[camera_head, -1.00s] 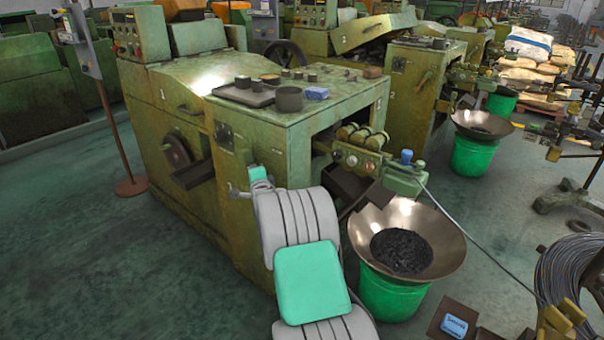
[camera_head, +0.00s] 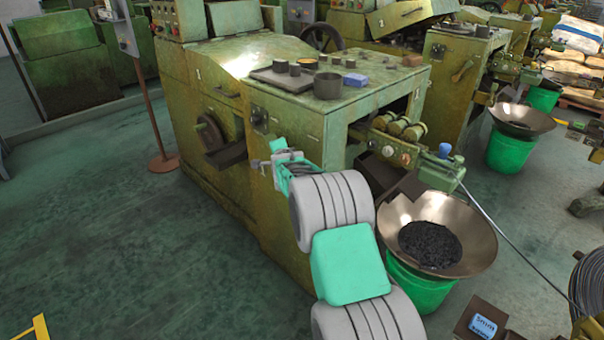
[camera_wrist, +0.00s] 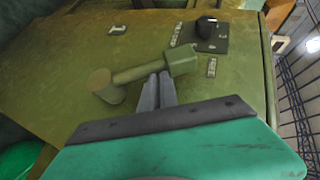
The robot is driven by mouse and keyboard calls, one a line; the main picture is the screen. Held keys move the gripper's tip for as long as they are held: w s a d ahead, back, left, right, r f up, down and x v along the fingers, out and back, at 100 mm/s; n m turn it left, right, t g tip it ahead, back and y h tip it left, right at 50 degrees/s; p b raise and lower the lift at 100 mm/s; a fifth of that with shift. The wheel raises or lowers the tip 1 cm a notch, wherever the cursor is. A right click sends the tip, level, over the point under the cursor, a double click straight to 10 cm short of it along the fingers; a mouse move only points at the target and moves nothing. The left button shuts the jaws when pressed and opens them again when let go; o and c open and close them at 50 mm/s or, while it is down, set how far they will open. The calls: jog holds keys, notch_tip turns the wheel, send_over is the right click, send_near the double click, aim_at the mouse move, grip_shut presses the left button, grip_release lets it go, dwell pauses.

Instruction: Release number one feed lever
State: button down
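The feed lever (camera_wrist: 135,73) is an olive-green bar on the machine's panel in the wrist view. A round knob (camera_wrist: 98,78) is at its left end and a square hub (camera_wrist: 181,62) at its right. My gripper (camera_wrist: 158,80) has its two grey fingers close together, tips at the bar's near edge beside the hub. I see nothing clearly held between them, and cannot tell whether they touch the lever. In the head view my gripper (camera_head: 268,163) is at the side of the green machine marked 1 (camera_head: 205,85). The lever is not clear there.
A black rotary switch (camera_wrist: 207,28) on a plate sits beyond the hub. A metal bowl of dark parts (camera_head: 435,240) stands on a green bucket (camera_head: 420,288) right of my arm. Pots and a blue block (camera_head: 356,80) lie on the machine top.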

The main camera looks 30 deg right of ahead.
jog(key=shift+r, duration=0.2)
jog(key=shift+s+d+r, duration=0.15)
jog(key=shift+d+r, duration=0.05)
jog(key=shift+d, duration=0.2)
jog(key=d+v, duration=0.1)
jog(key=v, duration=1.1)
jog(key=shift+s+d+r+p, duration=0.2)
jog(key=shift+s+r+p, duration=0.15)
jog(key=shift+r, duration=0.15)
jog(key=shift+r, duration=0.1)
